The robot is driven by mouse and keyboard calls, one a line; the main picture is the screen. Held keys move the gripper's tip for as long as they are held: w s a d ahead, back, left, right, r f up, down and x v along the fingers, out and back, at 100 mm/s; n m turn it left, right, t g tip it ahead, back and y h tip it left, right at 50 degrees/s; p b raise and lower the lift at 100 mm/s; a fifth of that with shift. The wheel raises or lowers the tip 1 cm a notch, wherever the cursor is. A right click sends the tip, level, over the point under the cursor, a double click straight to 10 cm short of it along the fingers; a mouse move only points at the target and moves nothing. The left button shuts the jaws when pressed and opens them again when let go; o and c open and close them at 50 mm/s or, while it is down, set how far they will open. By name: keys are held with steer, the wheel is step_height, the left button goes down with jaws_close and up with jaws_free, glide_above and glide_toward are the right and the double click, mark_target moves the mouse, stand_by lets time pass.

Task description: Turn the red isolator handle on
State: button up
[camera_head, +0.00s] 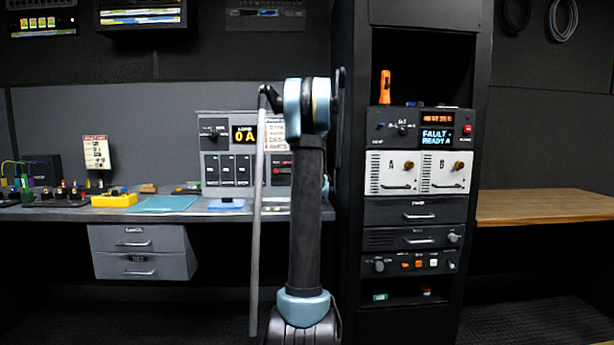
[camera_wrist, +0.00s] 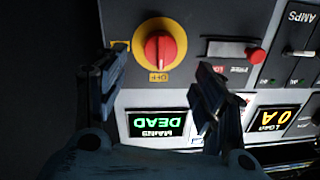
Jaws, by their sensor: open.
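The red isolator handle (camera_wrist: 160,47) is a round red knob with a raised grip bar on a yellow plate. In the wrist view, which is upside down, its bar lies upright in the picture and the plate reads OFF. My gripper (camera_wrist: 163,66) is open, with one finger on each side of the handle in the picture. No contact shows, and I cannot tell the depth gap. In the head view the grey panel (camera_head: 215,135) is partly hidden behind my arm, and the handle and gripper cannot be made out.
A red-tipped lever (camera_wrist: 256,56) lies beside the handle. The bench (camera_head: 60,213) holds a yellow tray (camera_head: 114,201). A rack (camera_head: 352,285) stands to the right.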

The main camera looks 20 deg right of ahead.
steer(key=x, duration=0.8)
steer(key=c, duration=1.1)
steer(key=shift+o, duration=0.2)
